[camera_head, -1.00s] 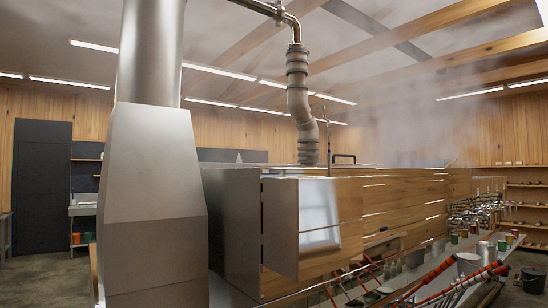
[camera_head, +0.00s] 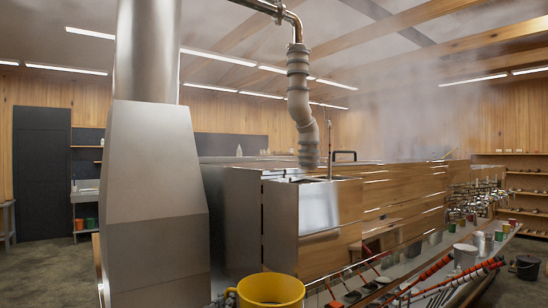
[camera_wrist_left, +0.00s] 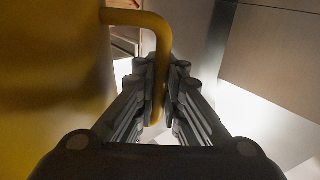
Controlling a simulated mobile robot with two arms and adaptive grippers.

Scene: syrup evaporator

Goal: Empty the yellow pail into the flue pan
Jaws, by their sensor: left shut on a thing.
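The yellow pail (camera_head: 270,289) is at the bottom edge of the head view, upright as far as its rim shows; its lower part is cut off, and I cannot tell what is inside. My left gripper (camera_head: 222,298) is just left of it, mostly out of frame. In the left wrist view, the gripper (camera_wrist_left: 160,105) is shut on the pail's side handle (camera_wrist_left: 161,62), with the yellow pail wall (camera_wrist_left: 50,80) at left. The long evaporator stands beyond, with an open-topped steel pan section (camera_head: 315,179) at its near end, apparently the flue pan. The pail is nearer than it and apart from it.
A large grey stack housing (camera_head: 152,190) stands at left. A ribbed pipe (camera_head: 299,100) hangs over the pan. A bench with red-handled tools (camera_head: 435,272) and cans runs along the right. Steam hangs above the evaporator.

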